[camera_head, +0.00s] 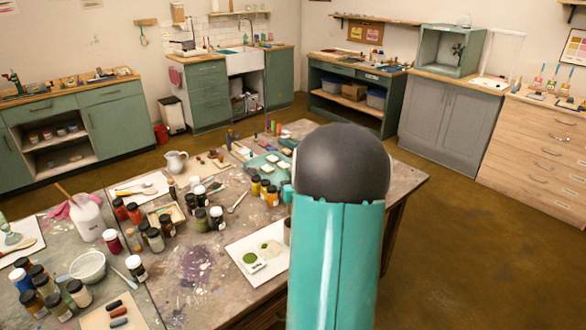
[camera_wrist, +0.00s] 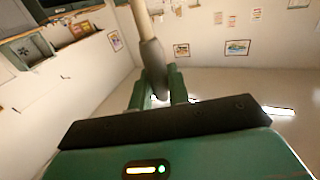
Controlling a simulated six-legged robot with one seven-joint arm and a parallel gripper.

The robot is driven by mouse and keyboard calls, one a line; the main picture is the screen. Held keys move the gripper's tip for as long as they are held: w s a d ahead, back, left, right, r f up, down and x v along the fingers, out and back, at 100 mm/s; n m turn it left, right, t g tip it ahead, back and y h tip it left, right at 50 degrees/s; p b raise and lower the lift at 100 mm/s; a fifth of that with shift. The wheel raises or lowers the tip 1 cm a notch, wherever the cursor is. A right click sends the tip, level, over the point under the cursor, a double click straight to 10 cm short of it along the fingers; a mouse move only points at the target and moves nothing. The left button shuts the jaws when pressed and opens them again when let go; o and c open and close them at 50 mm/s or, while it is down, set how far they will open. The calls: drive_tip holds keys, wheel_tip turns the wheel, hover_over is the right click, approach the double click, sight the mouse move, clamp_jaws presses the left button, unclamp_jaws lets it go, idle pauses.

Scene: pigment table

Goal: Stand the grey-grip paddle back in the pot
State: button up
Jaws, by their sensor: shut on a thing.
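In the wrist view my gripper (camera_wrist: 157,82) is shut on the grey-grip paddle (camera_wrist: 152,54). Its dark grey grip sits between the green fingers, and a pale wooden part (camera_wrist: 138,17) runs on up out of the frame. In the head view my own arm hides the gripper and the paddle. A white pot (camera_head: 88,219) with a wooden stick in it stands on the left of the table. A brownish vessel (camera_head: 288,232) shows only as a sliver beside my arm; I cannot tell which one is the task's pot.
The worn table (camera_head: 205,285) holds many paint jars (camera_head: 155,239), a glass bowl (camera_head: 87,265), a white jug (camera_head: 175,161) and a white board (camera_head: 262,238) with green pigment. Brown floor (camera_head: 470,230) lies clear to the right. Green cabinets and a sink (camera_head: 244,60) line the walls.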

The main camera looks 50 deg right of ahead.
drive_tip(key=shift+f, duration=4.2)
drive_tip(key=o, duration=0.8)
drive_tip(key=v, duration=1.3)
drive_tip(key=shift+s+a, duration=0.2)
drive_tip(key=shift+s, duration=0.1)
